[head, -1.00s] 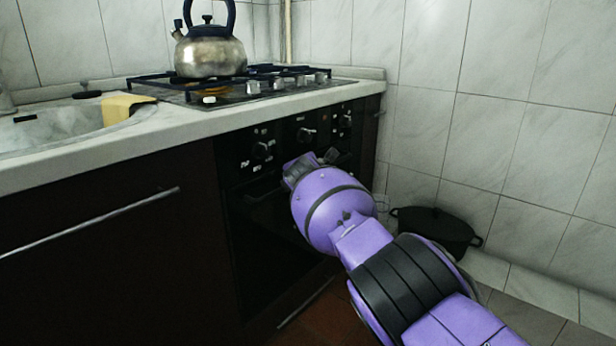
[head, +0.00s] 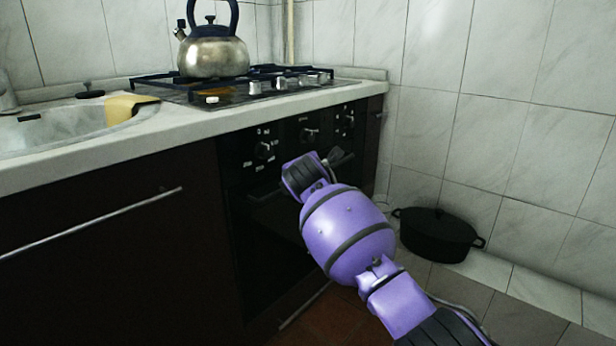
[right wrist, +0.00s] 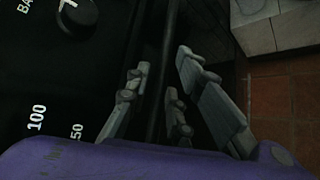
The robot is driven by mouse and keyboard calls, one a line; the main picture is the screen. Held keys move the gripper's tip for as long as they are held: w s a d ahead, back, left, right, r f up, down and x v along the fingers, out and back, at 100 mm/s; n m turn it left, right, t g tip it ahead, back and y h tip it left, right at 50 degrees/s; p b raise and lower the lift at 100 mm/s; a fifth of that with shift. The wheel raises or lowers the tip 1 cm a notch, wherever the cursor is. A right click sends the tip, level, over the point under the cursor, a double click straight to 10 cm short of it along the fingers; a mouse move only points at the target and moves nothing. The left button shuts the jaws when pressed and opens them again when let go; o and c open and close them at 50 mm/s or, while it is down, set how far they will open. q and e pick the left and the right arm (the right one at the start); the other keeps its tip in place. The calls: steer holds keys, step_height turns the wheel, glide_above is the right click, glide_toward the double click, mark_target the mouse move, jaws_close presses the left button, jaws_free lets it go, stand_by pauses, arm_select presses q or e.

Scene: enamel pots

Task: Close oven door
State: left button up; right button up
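The black oven door (head: 268,235) is under the knob panel (head: 262,150) in the head view. It looks upright and close to flush with the cabinet front; I cannot tell whether a narrow gap stays at its top. My right gripper (head: 340,158) is in front of the oven's upper part, partly hidden behind my purple wrist. In the right wrist view the right gripper (right wrist: 162,65) has its fingers apart. A dark bar-like edge runs between or behind them; I cannot tell if they touch it. My left gripper is not in view.
A kettle (head: 213,55) stands on the hob (head: 290,82) above the oven. A black lidded pot (head: 438,238) sits on the floor by the tiled wall at the right. A sink (head: 60,128) with a yellow cloth (head: 130,107) is at the left. Some floor is free before the oven.

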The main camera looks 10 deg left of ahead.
steer(key=v, duration=0.6)
stand_by(0.3)
